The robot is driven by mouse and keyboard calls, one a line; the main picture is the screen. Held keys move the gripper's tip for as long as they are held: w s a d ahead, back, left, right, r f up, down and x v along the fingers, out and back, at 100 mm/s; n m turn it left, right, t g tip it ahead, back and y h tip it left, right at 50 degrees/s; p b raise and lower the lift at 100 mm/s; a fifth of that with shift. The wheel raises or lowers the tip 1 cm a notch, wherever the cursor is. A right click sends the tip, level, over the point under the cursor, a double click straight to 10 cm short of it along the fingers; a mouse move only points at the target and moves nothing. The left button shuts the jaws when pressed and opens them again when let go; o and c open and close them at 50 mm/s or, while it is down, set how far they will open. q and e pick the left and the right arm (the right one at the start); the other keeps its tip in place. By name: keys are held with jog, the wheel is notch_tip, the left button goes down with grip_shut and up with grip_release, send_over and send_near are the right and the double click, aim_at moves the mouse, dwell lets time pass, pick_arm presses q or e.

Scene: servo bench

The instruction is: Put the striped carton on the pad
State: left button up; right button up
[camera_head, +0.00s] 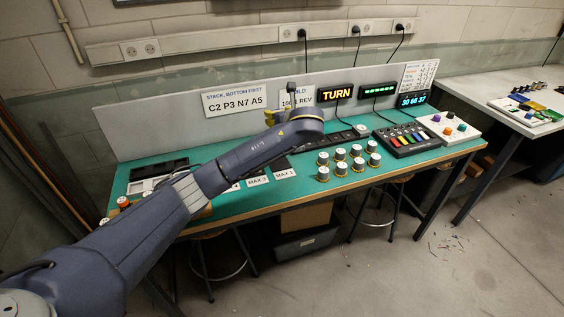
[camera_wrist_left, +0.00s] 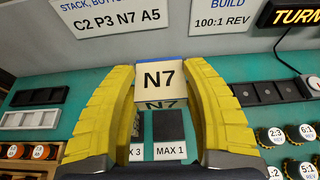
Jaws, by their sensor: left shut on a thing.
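No carton with clear stripes shows in either view. My left gripper (camera_wrist_left: 160,82) has yellow fingers, shut on both sides of a pale box marked N7 (camera_wrist_left: 160,70). A second N7 marking shows just under its front face. Below the box in the wrist view are dark pads (camera_wrist_left: 168,126) with cards reading MAX 3 and MAX 1 (camera_wrist_left: 170,151). The box hangs over or in front of them; its height is hard to tell. In the head view my left arm hides most of the gripper and the box. My right gripper is not in view.
A green bench (camera_head: 235,203) holds silver-topped cylinders (camera_head: 340,168), a black button panel (camera_head: 408,138) and a dark tray (camera_head: 160,168) at left. A sign (camera_head: 236,101) reads C2 P3 N7 A5. A lit display (camera_head: 337,93) reads TURN. Green surface is free along the front.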

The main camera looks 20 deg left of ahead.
aim_at(279, 164)
pick_arm(q)
notch_tip(279, 164, down, 19)
jog(key=shift+r, duration=0.1)
dwell(0.7)
jog(key=shift+f, duration=0.35)
jog(key=o, duration=1.1)
jog(key=shift+f, duration=0.1)
jog(key=shift+o, duration=0.2)
jog(key=shift+r, duration=0.4)
jog(key=v, duration=1.2)
jog(key=shift+r, duration=0.1)
